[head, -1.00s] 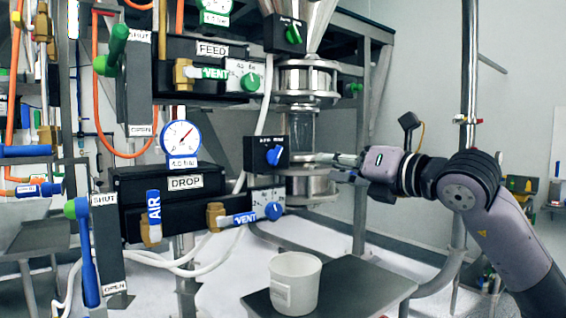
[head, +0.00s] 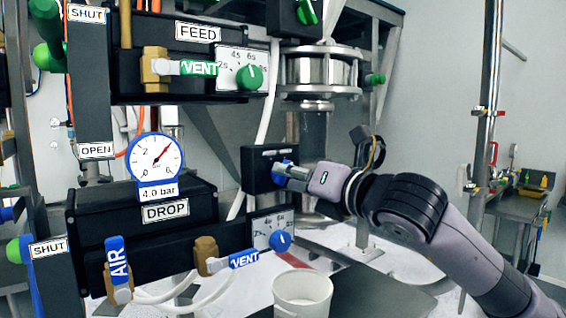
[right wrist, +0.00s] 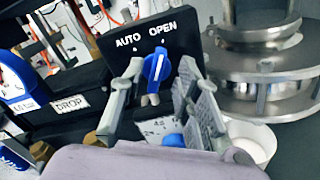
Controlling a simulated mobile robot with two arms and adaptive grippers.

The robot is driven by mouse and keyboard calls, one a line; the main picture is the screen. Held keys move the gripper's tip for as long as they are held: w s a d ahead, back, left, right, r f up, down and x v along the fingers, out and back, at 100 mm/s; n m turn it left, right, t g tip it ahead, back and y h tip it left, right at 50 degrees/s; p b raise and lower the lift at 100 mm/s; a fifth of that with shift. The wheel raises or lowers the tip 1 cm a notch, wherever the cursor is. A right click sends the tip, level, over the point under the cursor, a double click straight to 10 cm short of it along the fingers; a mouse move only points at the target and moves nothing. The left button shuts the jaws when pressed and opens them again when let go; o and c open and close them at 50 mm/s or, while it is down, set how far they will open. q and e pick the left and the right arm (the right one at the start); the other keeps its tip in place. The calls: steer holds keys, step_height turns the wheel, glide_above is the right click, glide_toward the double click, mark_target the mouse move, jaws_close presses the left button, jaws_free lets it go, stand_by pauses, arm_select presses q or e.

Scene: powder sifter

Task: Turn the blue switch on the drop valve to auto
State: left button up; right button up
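The blue switch (right wrist: 156,66) sits on a black box (right wrist: 110,45) marked AUTO and OPEN in the right wrist view. Its white line is near upright, its top leaning toward OPEN. My right gripper (right wrist: 161,76) is open, with one finger on each side of the switch and gaps visible beside it. In the head view my right gripper (head: 283,171) reaches the box (head: 262,158) from the right and mostly covers the switch. The black drop valve unit (head: 85,215) carries a DROP label. My left gripper is not in view.
A VENT lever (head: 243,259) and a timer dial with a blue knob (head: 280,240) are below the switch box. The FEED unit (head: 130,45) is above. A steel flange and pipe (head: 318,75) stand close behind. A white bucket (head: 302,292) is below.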

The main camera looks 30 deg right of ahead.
steer(key=shift+w, duration=0.25)
steer(key=shift+s+a+r, duration=0.1)
steer(key=shift+s+a, duration=0.1)
steer(key=shift+c, duration=0.2)
jaws_close()
